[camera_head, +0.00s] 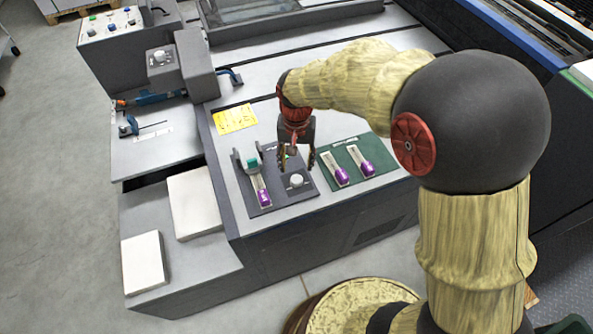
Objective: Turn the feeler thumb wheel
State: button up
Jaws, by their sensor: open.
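My gripper (297,163) points down over a dark plate (275,199) on the grey machine top, its two fingers spread apart with nothing seen held between them. A small round silver knob (296,181) on the plate shows just below the fingertips in the picture. It may be the feeler thumb wheel, but its label is too small to read. I cannot tell the height gap between fingers and knob; no contact is visible. Left of the gripper, a purple-ended unit (263,197) sits in a holder with a green part (252,164).
A green mat (378,179) right of the plate bears two purple-ended units (338,176). A yellow sheet (235,119) lies behind left. Another knob (159,57) sits on a grey box. Blue tools (150,98) and two white blocks (193,202) are at left.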

jog(key=shift+r, duration=2.05)
